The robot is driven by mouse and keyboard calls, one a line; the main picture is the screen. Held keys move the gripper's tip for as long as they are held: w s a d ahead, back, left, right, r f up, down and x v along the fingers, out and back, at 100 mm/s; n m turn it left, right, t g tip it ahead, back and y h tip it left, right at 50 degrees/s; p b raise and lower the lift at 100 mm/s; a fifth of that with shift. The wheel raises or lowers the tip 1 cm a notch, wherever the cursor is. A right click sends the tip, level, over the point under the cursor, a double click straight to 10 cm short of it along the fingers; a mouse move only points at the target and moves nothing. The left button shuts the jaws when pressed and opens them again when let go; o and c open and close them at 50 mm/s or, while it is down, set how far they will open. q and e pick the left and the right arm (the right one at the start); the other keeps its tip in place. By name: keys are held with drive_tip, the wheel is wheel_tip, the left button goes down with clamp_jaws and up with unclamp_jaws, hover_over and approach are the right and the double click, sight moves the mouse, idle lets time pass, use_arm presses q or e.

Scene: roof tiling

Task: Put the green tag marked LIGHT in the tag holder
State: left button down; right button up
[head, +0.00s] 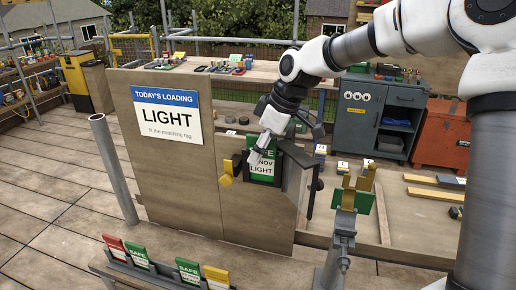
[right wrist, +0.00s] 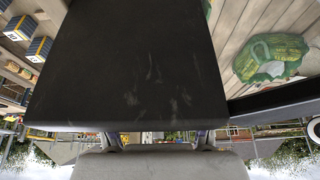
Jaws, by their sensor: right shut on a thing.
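The green tag (head: 262,168) has a white label reading LIGHT and stands upright at the dark tag holder (head: 298,155) on the wooden board. My right gripper (head: 264,142) is shut on the tag's upper part, partly covering its print. The tag overlaps the holder in the head view; I cannot tell how deep it sits. In the right wrist view a large dark panel (right wrist: 125,70) fills the middle and hides the tag. The finger ends show only in part below it. My left gripper is not in view.
A sign (head: 168,116) on the board reads TODAY'S LOADING LIGHT. A rack (head: 150,272) at the front holds red, green and yellow tags. A metal post (head: 113,165) stands left, a clamp stand (head: 340,245) right. A grey cabinet (head: 372,115) is behind.

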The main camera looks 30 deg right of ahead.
sight(273, 140)
drive_tip(key=shift+s+f, duration=0.1)
drive_tip(key=shift+f, duration=0.1)
drive_tip(key=shift+r, duration=0.15)
drive_tip(key=v, duration=0.7)
drive_tip(key=shift+d+r, duration=0.1)
drive_tip(key=shift+r, duration=0.2)
